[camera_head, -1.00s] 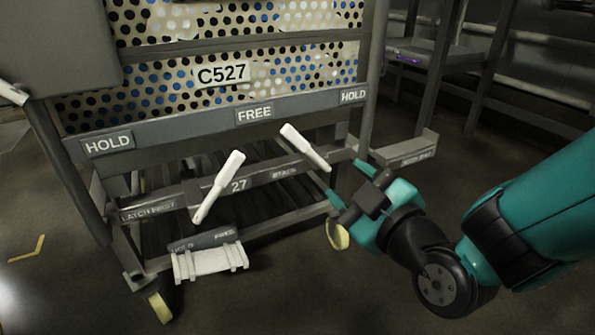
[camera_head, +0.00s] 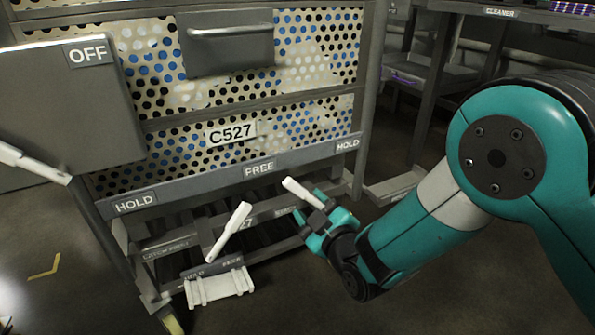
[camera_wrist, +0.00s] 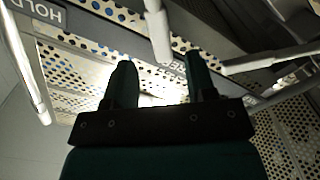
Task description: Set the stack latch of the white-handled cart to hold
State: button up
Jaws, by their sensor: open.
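The cart marked C527 (camera_head: 231,133) stands ahead, with a white handle (camera_head: 32,163) at its left. Its lower rail carries a HOLD label (camera_head: 134,203) at left, a FREE label (camera_head: 259,169) in the middle and a HOLD label (camera_head: 347,145) at right. Below are two white levers. The left lever (camera_head: 231,231) leans up and right; the right lever (camera_head: 301,191), by the stack lettering seen earlier, leans up and left toward FREE. My gripper (camera_head: 309,208) is open just below the right lever. In the wrist view, a white lever (camera_wrist: 158,32) lies ahead between my open fingers (camera_wrist: 160,78); contact cannot be told.
A white ridged block (camera_head: 219,287) sits low at the cart's front. A grey panel marked OFF (camera_head: 70,105) is at upper left. A rack (camera_head: 432,75) stands behind at right. Floor is clear at lower right.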

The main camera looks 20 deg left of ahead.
aim_at(297, 190)
jog(key=b+x, duration=0.1)
jog(key=x, duration=0.4)
jog(key=shift+w+a+f, duration=0.1)
jog(key=shift+a+f, duration=0.05)
jog(key=shift+a, duration=0.05)
jog(key=shift+w+a, duration=0.45)
jog(key=shift+a, duration=0.05)
grip_shut()
